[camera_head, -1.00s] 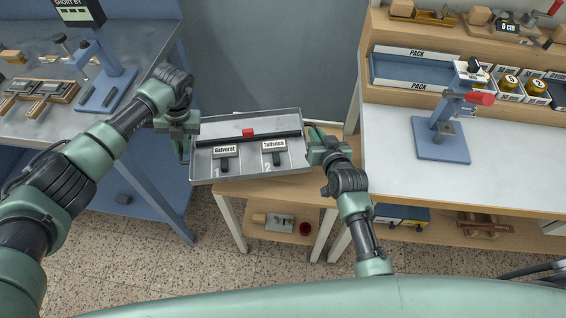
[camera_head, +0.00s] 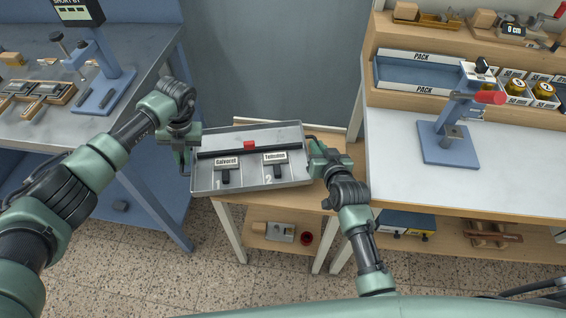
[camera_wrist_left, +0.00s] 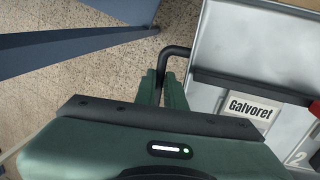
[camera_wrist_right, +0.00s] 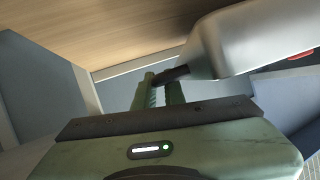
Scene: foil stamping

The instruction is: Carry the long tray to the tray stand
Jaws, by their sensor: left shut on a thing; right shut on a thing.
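The long tray (camera_head: 215,142) is a shallow grey metal tray. It holds two labelled stamps, Galvoret (camera_head: 227,162) and one with a blurred label (camera_head: 275,158), and a dark bar with a red block (camera_head: 249,145). My left gripper (camera_head: 188,155) is shut on the tray's left handle, a dark bent bar in the left wrist view (camera_wrist_left: 172,52). My right gripper (camera_head: 314,150) is shut on the right handle, which shows in the right wrist view (camera_wrist_right: 172,76). The tray is over a small wooden stand (camera_head: 328,160); I cannot tell whether it touches it.
A blue-grey bench (camera_head: 140,50) with tools is on the left. A white-topped workbench (camera_head: 400,160) with a blue press (camera_head: 448,145) and a PACK bin (camera_head: 415,75) is on the right. The stand's lower shelf (camera_head: 260,240) holds a red cup (camera_head: 306,238) and a small device.

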